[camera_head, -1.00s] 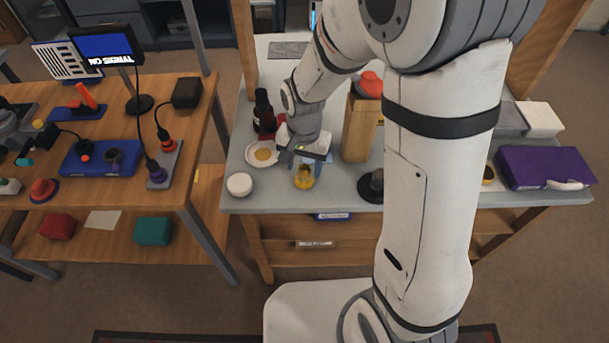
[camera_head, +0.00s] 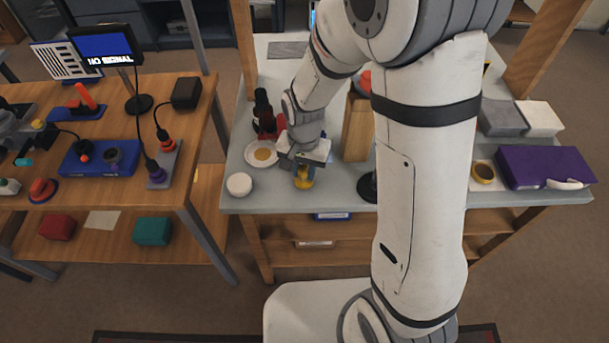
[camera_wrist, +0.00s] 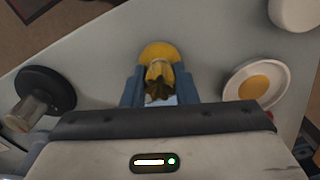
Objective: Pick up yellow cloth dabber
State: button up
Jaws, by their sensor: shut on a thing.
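The yellow cloth dabber (camera_wrist: 158,56) stands between the two blue fingers of my gripper (camera_wrist: 158,88) in the wrist view. It has a round yellow base and a gathered cloth top with a brownish, ragged end. In the head view the dabber (camera_head: 303,181) shows below my gripper (camera_head: 303,168), near the front edge of the grey workbench (camera_head: 290,205). My gripper is shut on its upper part. I cannot tell whether its base touches the bench.
A white dish with a tan disc (camera_head: 263,153) and a round white lid (camera_head: 239,184) lie left of the dabber. A dark bottle (camera_head: 264,108) stands behind. A wooden block (camera_head: 356,130) and a black round-based stand (camera_head: 367,188) are to the right.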

aim_at(304, 168)
jog(key=shift+c, duration=0.3)
notch_tip(304, 168, up, 10)
dwell(0.3)
jog(key=o, duration=0.4)
jog(key=shift+c, duration=1.4)
jog(key=shift+s, duration=0.1)
